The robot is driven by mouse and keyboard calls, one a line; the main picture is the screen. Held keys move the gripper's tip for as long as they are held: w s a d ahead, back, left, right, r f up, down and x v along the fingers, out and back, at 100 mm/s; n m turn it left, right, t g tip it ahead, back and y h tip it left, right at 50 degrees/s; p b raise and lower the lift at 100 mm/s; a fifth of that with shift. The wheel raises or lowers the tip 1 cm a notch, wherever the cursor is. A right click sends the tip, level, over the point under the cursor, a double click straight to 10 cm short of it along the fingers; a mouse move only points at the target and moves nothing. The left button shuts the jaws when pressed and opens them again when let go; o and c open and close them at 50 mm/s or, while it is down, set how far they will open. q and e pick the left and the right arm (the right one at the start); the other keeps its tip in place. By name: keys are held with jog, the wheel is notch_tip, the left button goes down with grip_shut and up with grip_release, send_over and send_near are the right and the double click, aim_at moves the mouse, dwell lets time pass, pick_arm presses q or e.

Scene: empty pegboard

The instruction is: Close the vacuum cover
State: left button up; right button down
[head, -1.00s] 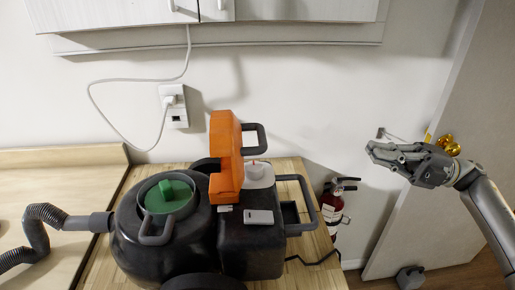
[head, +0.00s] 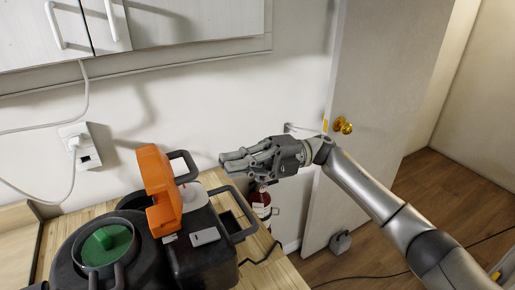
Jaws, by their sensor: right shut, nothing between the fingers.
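The vacuum (head: 205,262) is a black machine on a wooden counter at the lower left of the head view. Its orange cover (head: 160,190) stands raised and upright, tilted slightly. My left gripper is out of view.
A wooden counter (head: 283,278) bears the vacuum. A red fire extinguisher (head: 262,203) stands behind my right gripper, partly hidden. A white cabinet (head: 180,25) hangs above. A wall socket (head: 80,145) has a cord. A door (head: 385,75) with a brass knob is at the right.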

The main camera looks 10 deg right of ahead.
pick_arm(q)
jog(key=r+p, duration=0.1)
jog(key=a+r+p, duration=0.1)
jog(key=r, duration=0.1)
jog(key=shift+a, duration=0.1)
pick_arm(e)
jog(key=x, duration=0.4)
jog(key=shift+s+a, duration=0.1)
jog(key=shift+a, duration=0.25)
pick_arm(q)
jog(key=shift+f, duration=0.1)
pick_arm(e)
jog(key=shift+r, duration=0.1)
